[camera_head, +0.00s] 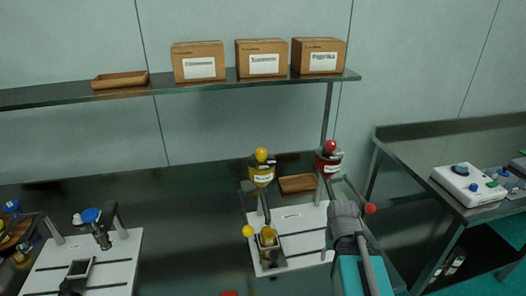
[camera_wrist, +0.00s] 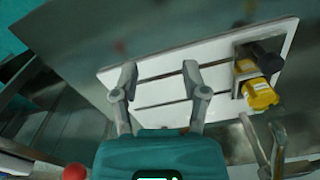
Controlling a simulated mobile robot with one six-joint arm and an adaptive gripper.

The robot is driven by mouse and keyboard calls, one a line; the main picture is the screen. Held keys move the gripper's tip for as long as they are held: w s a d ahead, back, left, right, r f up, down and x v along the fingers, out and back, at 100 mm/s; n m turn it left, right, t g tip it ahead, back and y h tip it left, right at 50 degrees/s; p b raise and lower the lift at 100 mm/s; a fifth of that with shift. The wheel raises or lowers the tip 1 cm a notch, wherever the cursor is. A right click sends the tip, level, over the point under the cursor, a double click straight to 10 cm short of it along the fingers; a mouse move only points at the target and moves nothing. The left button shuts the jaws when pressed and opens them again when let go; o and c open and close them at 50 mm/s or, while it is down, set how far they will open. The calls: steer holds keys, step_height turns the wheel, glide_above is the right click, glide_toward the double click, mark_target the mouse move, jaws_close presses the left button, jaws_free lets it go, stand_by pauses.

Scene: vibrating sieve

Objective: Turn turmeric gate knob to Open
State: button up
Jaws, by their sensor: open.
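A yellow hopper (camera_head: 262,177) with a yellow ball knob (camera_head: 261,154) on top stands at the back of the right-hand white plate (camera_head: 297,222); its label is too small to read. A second yellow ball (camera_head: 248,231) sits on a lever at the plate's left side, beside a dark holder with a yellow jar (camera_head: 268,237). Which ball is the gate knob I cannot tell. My gripper (camera_head: 345,210) is over the plate's right side, to the right of the yellow parts. In the wrist view my gripper (camera_wrist: 158,78) is open and empty above the plate, apart from the yellow jar (camera_wrist: 258,88).
A red hopper (camera_head: 328,166) stands right of the yellow one, and a red ball (camera_head: 370,208) is close beside my gripper. A wooden tray (camera_head: 297,184) lies between the hoppers. A shelf (camera_head: 220,86) with cartons runs above. Another white plate (camera_head: 105,262) is at left.

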steer(key=o, duration=0.4)
steer(key=shift+w+r, duration=0.1)
steer(key=shift+r, duration=0.05)
steer(key=shift+o, duration=0.2)
steer(key=shift+w+a+r+p, duration=0.15)
steer(key=shift+w+r+p, duration=0.15)
steer(key=shift+p, duration=0.2)
step_height(320, 180, up, 34)
steer(key=f+m+p, duration=0.1)
steer(key=m+p, duration=0.5)
steer(key=p, duration=2.8)
glide_above(261, 150)
steer(key=shift+r+b, duration=0.25)
steer(key=shift+b, duration=0.05)
steer(key=shift+f, duration=0.15)
step_height(261, 150, down, 14)
steer(key=b, duration=1.3)
steer(key=shift+r+b, duration=0.25)
steer(key=shift+b, duration=0.15)
